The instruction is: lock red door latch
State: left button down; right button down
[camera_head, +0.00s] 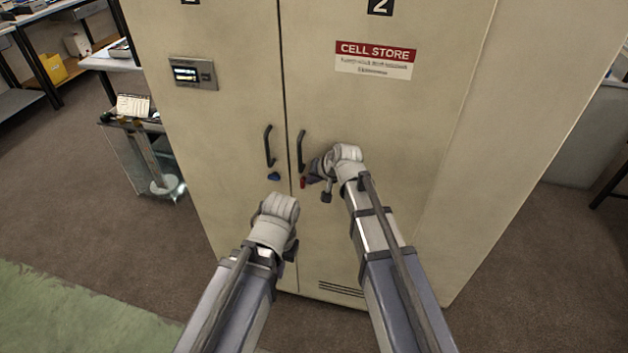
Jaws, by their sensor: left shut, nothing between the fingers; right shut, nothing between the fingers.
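The red latch (303,182) is a small upright piece on the right door (340,235) of a beige cabinet, just below that door's dark handle (301,150). A blue latch (274,176) sits on the left door below its own handle (268,146). My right gripper (312,179) is shut and empty, its tip close to the right side of the red latch; I cannot tell whether they touch. My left gripper is shut and empty, low in front of the left door; its fingers are mostly hidden behind its wrist (279,207).
A display panel (193,73) is on the left door and a CELL STORE sign (375,59) on the right door. A small cart (148,160) stands left of the cabinet. Brown floor (520,260) to the right is clear. A green mat (60,315) lies front left.

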jog(key=shift+w+a+r+p, duration=0.15)
jog(key=shift+a+r+p, duration=0.2)
jog(key=shift+a+p, duration=0.1)
jog(key=shift+r, duration=0.1)
jog(key=shift+r+p, duration=0.75)
jog(key=shift+p, duration=0.05)
